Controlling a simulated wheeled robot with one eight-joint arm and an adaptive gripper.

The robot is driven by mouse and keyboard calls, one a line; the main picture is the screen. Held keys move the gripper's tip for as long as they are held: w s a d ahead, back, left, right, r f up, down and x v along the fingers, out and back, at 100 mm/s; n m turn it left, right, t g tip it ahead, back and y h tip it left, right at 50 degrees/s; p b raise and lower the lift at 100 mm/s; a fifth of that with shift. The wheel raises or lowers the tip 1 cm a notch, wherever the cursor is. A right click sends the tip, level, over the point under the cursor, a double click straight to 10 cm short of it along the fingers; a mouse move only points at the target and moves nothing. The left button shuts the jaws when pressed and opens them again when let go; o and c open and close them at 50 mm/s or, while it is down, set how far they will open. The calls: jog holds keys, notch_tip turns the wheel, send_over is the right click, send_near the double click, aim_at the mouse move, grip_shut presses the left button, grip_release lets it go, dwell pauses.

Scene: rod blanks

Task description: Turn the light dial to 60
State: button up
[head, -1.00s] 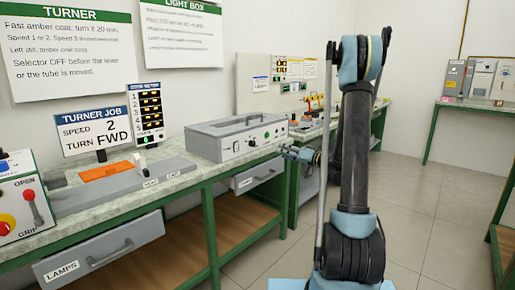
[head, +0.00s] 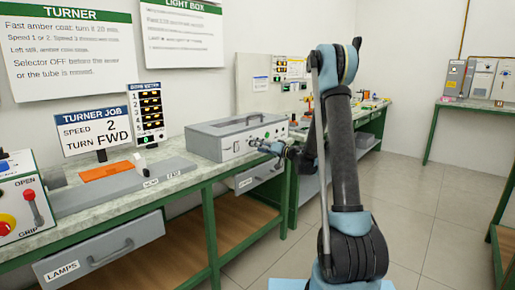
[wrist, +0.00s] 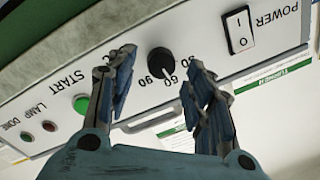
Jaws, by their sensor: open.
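The light box (head: 215,147), a grey case with a white front panel, stands on the green-framed bench in the head view. Its black round dial (wrist: 160,62) shows in the wrist view, with printed numbers around it, among them 60 and 90. A pale mark on the dial seems to point near the 60; I cannot read it exactly. My gripper (wrist: 159,72) is open, with one blue finger on each side of the dial and visible gaps to it. In the head view my gripper (head: 260,146) is at the box's front panel and hides part of it.
On the same panel are a green START button (wrist: 81,104), two small lamps and a white POWER rocker switch (wrist: 239,30). The turner (head: 110,180) stands left of the box on the bench. Open floor (head: 425,200) lies to the right.

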jog(key=shift+x, duration=0.85)
jog(key=c, duration=1.1)
jog(key=shift+d+m, duration=0.1)
jog(key=shift+m, duration=0.6)
jog(key=o, duration=1.1)
jog(key=shift+d, duration=0.1)
